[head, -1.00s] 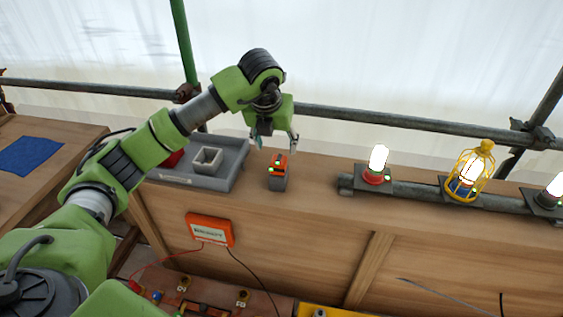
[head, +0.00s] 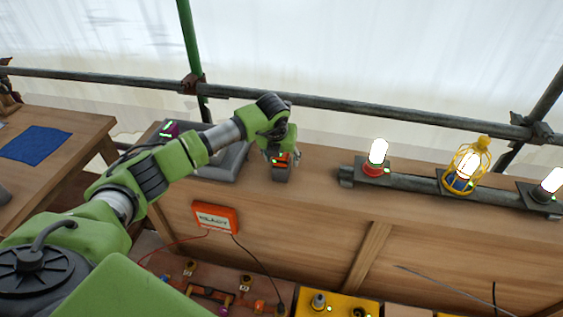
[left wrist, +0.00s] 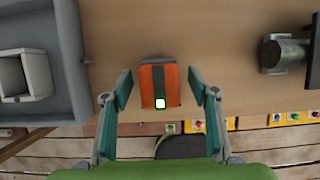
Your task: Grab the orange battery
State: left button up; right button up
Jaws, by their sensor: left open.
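The orange battery (left wrist: 158,78) has a dark band down its middle and a small green-white light. In the head view the battery (head: 281,170) stands in a grey holder on the wooden bench, partly covered by my gripper. My left gripper (left wrist: 159,92) is open, with one teal finger on each side of the battery and a gap to each. In the head view my left gripper (head: 281,153) is just above and behind the battery's top. My right gripper is not in view.
A grey tray (left wrist: 75,98) lies left of the battery, with a small grey box (left wrist: 37,75) in it. A metal rail (head: 410,181) with lit lamps is to the right. An orange meter box (head: 215,216) hangs on the bench's front.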

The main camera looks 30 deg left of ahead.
pick_arm(q)
jog(key=shift+w+f, duration=0.1)
jog(key=shift+f, duration=0.1)
jog(key=shift+r, duration=0.1)
jog(key=c, duration=1.4)
